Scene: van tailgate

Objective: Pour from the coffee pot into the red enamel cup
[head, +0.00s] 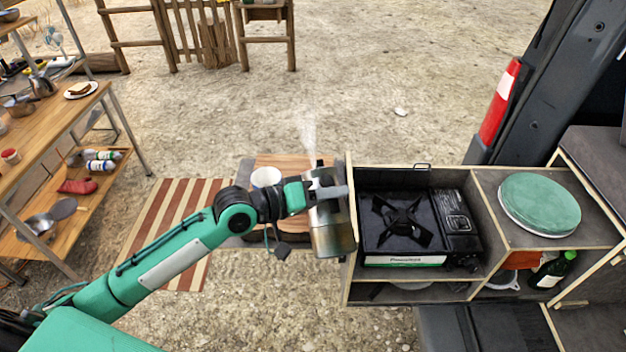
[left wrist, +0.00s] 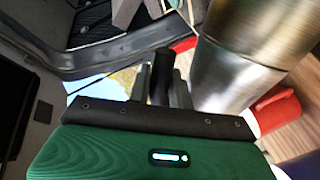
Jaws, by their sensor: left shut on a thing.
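The coffee pot (head: 331,232) is a shiny metal cylinder, held beside the left wall of the van's kitchen box. My left gripper (head: 322,190) is shut on its handle; the left wrist view shows the fingers around the black handle (left wrist: 162,72) and the metal body (left wrist: 238,72) beside it. The pot looks tilted, and no stream of coffee is visible. In the left wrist view a red piece with a handle-like shape (left wrist: 274,106) shows past the pot; it may be the red enamel cup. In the head view a pale cup (head: 266,177) stands left of the pot. My right gripper is out of view.
A wooden board (head: 290,161) lies under the pale cup. A black gas stove (head: 402,222) sits in the kitchen box, right of the pot, with a green round lid (head: 540,204) beyond. Shelves stand at the left. Pale steam (head: 308,132) shows above the pot.

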